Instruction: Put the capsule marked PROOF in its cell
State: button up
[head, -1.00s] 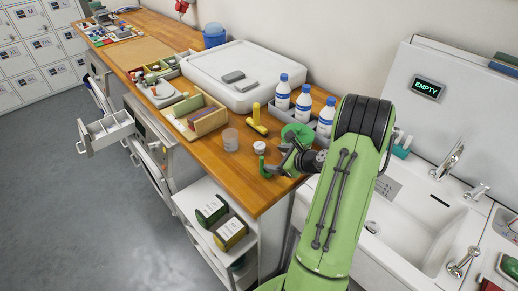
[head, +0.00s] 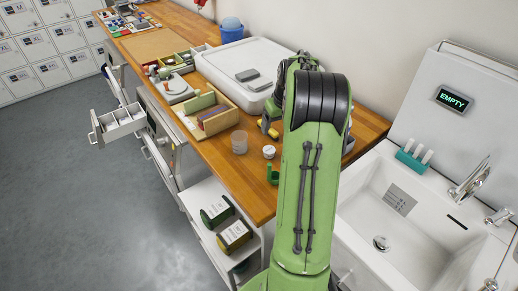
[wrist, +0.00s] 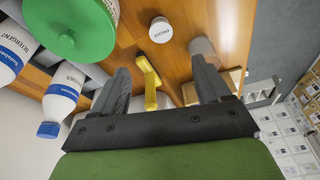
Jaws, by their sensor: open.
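I cannot pick out a capsule that clearly reads PROOF. A small white round-capped piece (head: 269,152) stands near the counter's front edge; it shows in the wrist view (wrist: 160,30) with dark lettering too small to read surely. My gripper (wrist: 162,75) is open and empty, its two fingers apart on either side of a yellow tool (wrist: 149,82) lying beyond them. In the head view my arm hides most of the gripper. Compartmented boxes (head: 182,62) stand farther back on the counter; I cannot tell which cell is marked.
Detergent bottles (wrist: 64,90) and a green round lid (wrist: 70,38) are close to the gripper.

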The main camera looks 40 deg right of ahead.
aim_at(270, 150)
jog(key=x, duration=1)
jog(key=b+x, duration=0.1)
jog(key=x, duration=0.4)
jog(key=shift+s+a+f, duration=0.2)
jog(key=shift+a+f, duration=0.05)
jog(key=shift+f, duration=0.1)
jog(key=shift+r, duration=0.1)
jog(key=shift+c, duration=0.6)
jog(key=c, duration=1.1)
notch_tip(270, 150, up, 10)
jog(key=shift+p, duration=0.4)
